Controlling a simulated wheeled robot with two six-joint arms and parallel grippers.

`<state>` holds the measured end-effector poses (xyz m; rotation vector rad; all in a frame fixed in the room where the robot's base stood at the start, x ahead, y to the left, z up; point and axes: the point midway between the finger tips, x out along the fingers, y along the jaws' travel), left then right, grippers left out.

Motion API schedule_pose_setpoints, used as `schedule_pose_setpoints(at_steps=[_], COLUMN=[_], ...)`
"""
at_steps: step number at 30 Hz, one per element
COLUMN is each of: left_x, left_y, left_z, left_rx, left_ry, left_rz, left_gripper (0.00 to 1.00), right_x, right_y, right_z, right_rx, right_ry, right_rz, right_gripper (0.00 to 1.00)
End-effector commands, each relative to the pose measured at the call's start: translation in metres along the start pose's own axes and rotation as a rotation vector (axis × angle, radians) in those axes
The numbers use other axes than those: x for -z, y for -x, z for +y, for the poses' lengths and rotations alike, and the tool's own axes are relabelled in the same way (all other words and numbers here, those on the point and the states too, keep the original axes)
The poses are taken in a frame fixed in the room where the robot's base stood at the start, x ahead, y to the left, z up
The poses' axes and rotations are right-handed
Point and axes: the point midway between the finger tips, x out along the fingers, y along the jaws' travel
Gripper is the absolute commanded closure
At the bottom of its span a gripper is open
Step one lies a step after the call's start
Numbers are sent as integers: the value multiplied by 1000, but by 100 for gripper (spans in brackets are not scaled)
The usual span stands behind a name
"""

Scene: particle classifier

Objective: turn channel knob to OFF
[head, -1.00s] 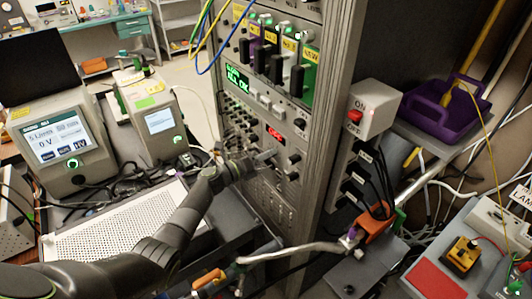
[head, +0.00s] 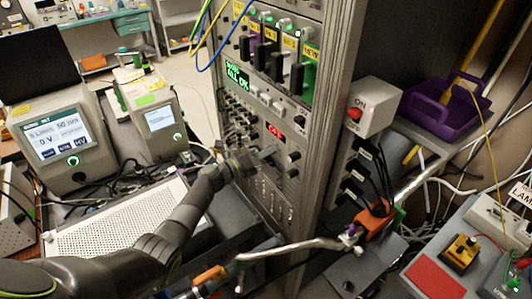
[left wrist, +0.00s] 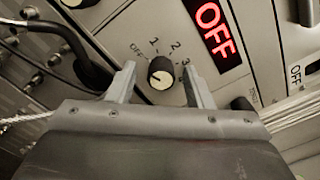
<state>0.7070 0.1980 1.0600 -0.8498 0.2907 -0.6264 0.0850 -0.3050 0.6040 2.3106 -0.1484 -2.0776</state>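The channel knob (left wrist: 161,72) is a small round black knob with a cream cap in the left wrist view. OFF, 1, 2 and 3 are printed around it. I cannot tell for sure which mark it points to. A red display (left wrist: 215,30) beside it reads OFF; it also glows in the head view (head: 273,130). My left gripper (left wrist: 158,80) is open, with one finger on each side of the knob and visible gaps. In the head view my left gripper (head: 262,156) is at the rack panel and hides the knob.
The rack panel (head: 257,190) has other knobs close by, including one (head: 293,156) to the right. A dark cable (left wrist: 75,45) curves near the left finger. A grey box with a red switch (head: 355,113) and a purple bin (head: 445,115) are at the right.

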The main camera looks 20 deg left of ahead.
Motion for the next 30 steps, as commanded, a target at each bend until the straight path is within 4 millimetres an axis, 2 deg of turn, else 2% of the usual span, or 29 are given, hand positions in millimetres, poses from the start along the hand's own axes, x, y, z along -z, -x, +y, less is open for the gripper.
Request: schedule_pose_setpoints(at_steps=[6,11,19,30], left_x=[-1,-1,0,2], left_y=[2,15,62,138], left_z=[0,1,1,4], left_rx=[0,-1,-1,-3], left_ry=[-2,-4,-5,-3], left_rz=[-1,-2,0,1], left_gripper=[53,53,53,53], right_x=[0,0,0,-3], right_y=[0,0,-5,-24], right_z=[0,0,0,-2], right_rx=[0,0,0,0], right_ry=[0,0,0,0], right_rz=[0,0,0,0], right_gripper=[60,60,60,60])
